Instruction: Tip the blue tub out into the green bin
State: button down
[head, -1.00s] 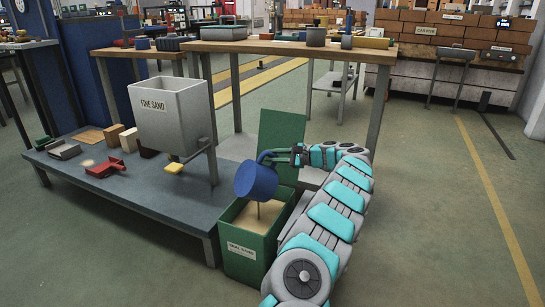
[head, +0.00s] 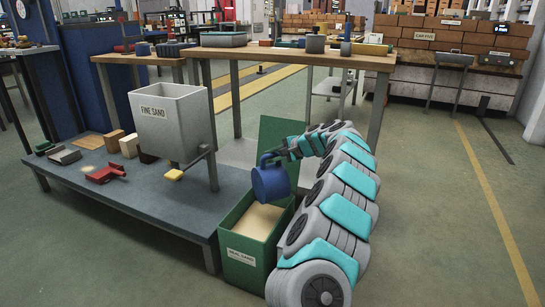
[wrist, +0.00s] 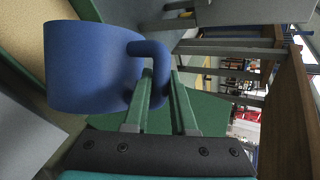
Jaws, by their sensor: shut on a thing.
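The blue tub (head: 271,184) hangs over the open green bin (head: 244,263), close to upright with a slight tilt. My gripper (head: 278,155) is shut on the tub's side handle. In the wrist view, the green fingers (wrist: 160,85) close around the handle, and the tub's blue wall (wrist: 88,65) shows at left. I cannot see inside the tub. Pale sand (head: 258,221) lies in the bin below it. No stream falls from the tub. The bin's lid (head: 279,138) stands open behind the tub.
A grey hopper marked fine sand (head: 172,122) with a yellow-handled lever (head: 174,174) stands over the low platform (head: 150,212) at left. A red scoop (head: 106,174) and several blocks lie there. A wooden workbench (head: 240,52) is behind. Floor at right is clear.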

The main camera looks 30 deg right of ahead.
jog(key=n+h, duration=0.1)
jog(key=r+n+h+p, duration=0.1)
jog(key=h, duration=0.1)
jog(key=shift+a+r+g, duration=0.15)
jog(key=shift+r+g, duration=0.05)
jog(key=shift+g, duration=0.1)
jog(key=shift+r+n+h+p, duration=0.3)
jog(key=shift+n+h+p, duration=0.5)
jog(key=shift+h+p, duration=0.3)
jog(key=shift+r+n+h+p, duration=0.2)
jog(key=shift+n+h+p, duration=0.3)
jog(key=shift+p, duration=0.4)
jog(key=shift+f+h+p, duration=0.1)
jog(key=shift+h+p, duration=0.3)
jog(key=shift+p, duration=0.05)
